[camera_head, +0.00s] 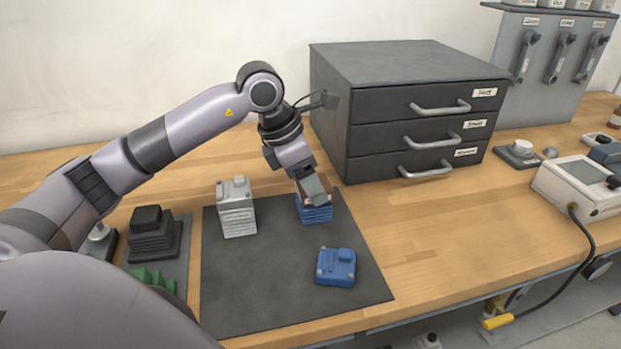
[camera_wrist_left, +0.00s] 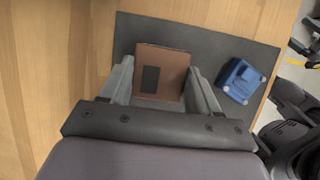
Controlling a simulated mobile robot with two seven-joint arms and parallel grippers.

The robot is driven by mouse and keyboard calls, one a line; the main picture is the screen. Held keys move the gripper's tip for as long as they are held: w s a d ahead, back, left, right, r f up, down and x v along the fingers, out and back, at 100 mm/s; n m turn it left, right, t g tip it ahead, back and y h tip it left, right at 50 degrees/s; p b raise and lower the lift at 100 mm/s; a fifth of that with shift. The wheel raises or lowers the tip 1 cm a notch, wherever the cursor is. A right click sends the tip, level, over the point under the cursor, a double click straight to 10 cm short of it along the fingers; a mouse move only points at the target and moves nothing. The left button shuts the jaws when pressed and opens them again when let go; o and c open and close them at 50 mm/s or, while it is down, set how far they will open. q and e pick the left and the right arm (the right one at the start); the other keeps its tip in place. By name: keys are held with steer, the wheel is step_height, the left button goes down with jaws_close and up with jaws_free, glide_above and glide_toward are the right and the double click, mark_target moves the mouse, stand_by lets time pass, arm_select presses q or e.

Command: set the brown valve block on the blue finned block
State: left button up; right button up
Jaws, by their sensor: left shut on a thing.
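My left gripper (camera_head: 314,190) reaches down over the dark mat, and its fingers are closed on the sides of the brown valve block (camera_wrist_left: 172,64). In the head view only small brown edges of that block show around the fingers. The blue finned block (camera_head: 315,214) stands on the mat directly below the gripper, its fins facing the front. The brown block appears at its top, but I cannot tell whether the two touch. In the left wrist view the brown block hides the finned block. My right gripper is not in view.
On the dark mat (camera_head: 245,290) stand a silver block (camera_head: 237,208) and a blue valve block (camera_head: 336,267). A black finned block (camera_head: 153,235) and a green part (camera_head: 150,278) are at left. A grey drawer cabinet (camera_head: 420,100) stands close behind the gripper. The mat's front is clear.

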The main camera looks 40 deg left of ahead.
arm_select(q)
steer(key=shift+f+b, duration=0.4)
steer(key=shift+b, duration=0.05)
stand_by(1.5)
steer(key=o, duration=1.4)
steer(key=shift+r+p, duration=2.7)
steer(key=shift+r, duration=0.85)
steer(key=shift+f, duration=0.1)
